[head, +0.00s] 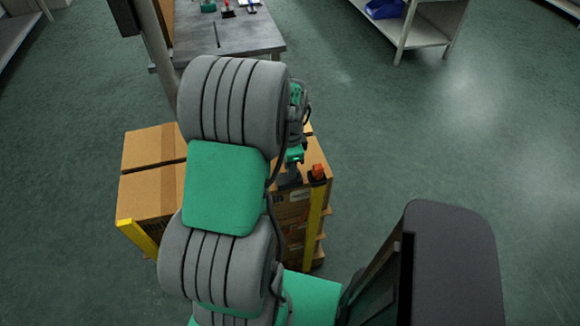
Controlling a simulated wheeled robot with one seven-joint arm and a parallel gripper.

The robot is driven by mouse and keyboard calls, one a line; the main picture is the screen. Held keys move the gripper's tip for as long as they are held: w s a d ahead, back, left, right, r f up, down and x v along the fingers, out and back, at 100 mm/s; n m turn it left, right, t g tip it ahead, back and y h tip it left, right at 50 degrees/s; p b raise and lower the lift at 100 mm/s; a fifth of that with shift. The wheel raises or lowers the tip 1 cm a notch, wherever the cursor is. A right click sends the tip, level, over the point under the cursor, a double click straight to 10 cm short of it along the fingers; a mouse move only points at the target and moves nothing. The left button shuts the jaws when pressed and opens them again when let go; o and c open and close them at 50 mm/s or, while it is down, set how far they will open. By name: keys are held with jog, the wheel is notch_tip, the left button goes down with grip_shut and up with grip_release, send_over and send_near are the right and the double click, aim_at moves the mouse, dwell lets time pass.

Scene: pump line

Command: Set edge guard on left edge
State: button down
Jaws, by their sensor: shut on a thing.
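My gripper (289,178) is at the right part of the stacked brown cartons (152,190), close above their top. My own arm hides much of it. Its jaws are shut, seemingly on the edge guard, but the held piece cannot be made out. A small orange piece (318,172) with a dark part under it sits just right of the gripper, at the top of a yellow upright strip (313,222) on the right near corner. Whether the gripper touches it is unclear. Another yellow strip (138,238) runs down the left near corner, with no orange piece visible on its top.
A grey workbench (240,38) with small items stands behind the cartons. A grey shelf (415,25) with a blue bin (384,8) is at the upper right. The green floor (470,140) is clear to the right. My arm hides the middle of the load.

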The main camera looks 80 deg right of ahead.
jog(key=shift+f, duration=0.15)
jog(key=shift+f+b, duration=0.35)
jog(key=shift+f, duration=0.15)
jog(key=shift+f, duration=0.2)
dwell(0.4)
jog(key=shift+f, duration=0.2)
jog(key=c, duration=1.1)
grip_release()
jog(key=shift+r+p, duration=2.3)
jog(key=shift+r, duration=1.2)
